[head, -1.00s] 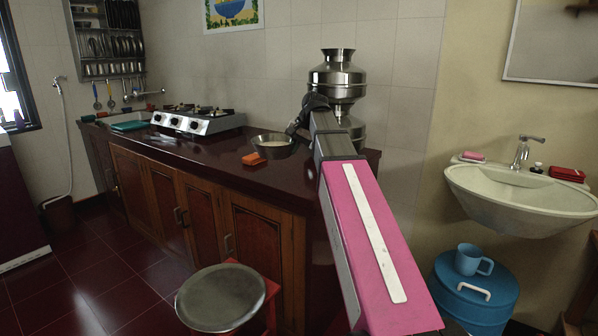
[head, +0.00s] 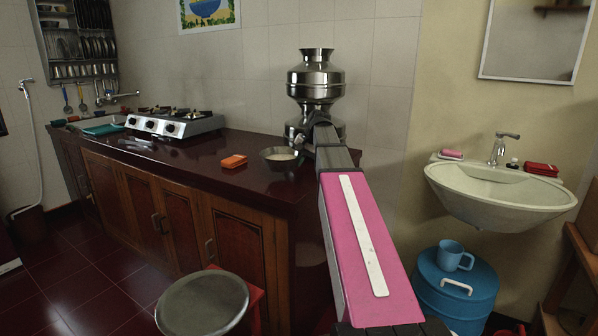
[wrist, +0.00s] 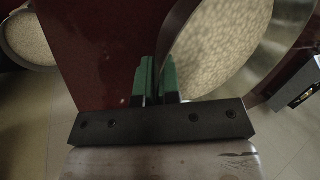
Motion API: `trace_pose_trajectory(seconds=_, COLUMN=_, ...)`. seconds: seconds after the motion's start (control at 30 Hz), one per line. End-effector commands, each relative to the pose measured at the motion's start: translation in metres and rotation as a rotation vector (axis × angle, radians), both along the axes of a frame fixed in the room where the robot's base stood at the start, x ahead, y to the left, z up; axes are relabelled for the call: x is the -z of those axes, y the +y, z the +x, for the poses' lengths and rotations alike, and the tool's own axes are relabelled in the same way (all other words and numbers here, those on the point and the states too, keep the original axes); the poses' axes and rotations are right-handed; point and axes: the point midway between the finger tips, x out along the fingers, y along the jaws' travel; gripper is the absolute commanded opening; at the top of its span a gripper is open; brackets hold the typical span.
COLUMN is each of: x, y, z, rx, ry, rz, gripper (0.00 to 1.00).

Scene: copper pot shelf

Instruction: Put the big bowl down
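The big bowl (head: 281,155) is a grey metal bowl with pale contents, at the right part of the dark red counter (head: 205,150) in the head view. In the wrist view the bowl (wrist: 283,50) fills the upper right, with speckled beige contents. My gripper (wrist: 159,80) has its two green fingers close together at the bowl's near left wall, with the rim between them. In the head view my gripper (head: 297,146) is small and partly hidden by my arm. I cannot tell whether the bowl's base touches the counter.
An orange block (head: 234,161) lies left of the bowl. A tall steel vessel (head: 317,85) stands behind the arm. The stove (head: 175,122) is farther left. A round-topped stool (head: 203,302) stands in front. Counter between block and stove is mostly clear.

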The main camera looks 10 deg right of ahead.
Motion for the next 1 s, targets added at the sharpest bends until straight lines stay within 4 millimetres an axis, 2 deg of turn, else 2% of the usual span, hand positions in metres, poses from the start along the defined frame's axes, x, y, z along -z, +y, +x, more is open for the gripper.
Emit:
trace_pose_trajectory(seconds=0.33, x=0.037, y=0.0, z=-0.001, rx=0.0, ry=0.0, rz=0.001, gripper=0.0)
trace_pose_trajectory(seconds=0.73, x=0.042, y=0.0, z=0.0, rx=0.0, ry=0.0, rz=0.001, gripper=0.0)
trace_pose_trajectory(seconds=0.8, x=0.041, y=0.0, z=0.0, rx=0.0, ry=0.0, rz=0.0, gripper=0.27)
trace_pose_trajectory(seconds=0.83, x=0.041, y=0.0, z=0.0, rx=0.0, ry=0.0, rz=0.0, gripper=0.3)
trace_pose_trajectory(seconds=1.0, x=0.041, y=0.0, z=0.0, rx=0.0, ry=0.0, rz=0.0, gripper=0.3)
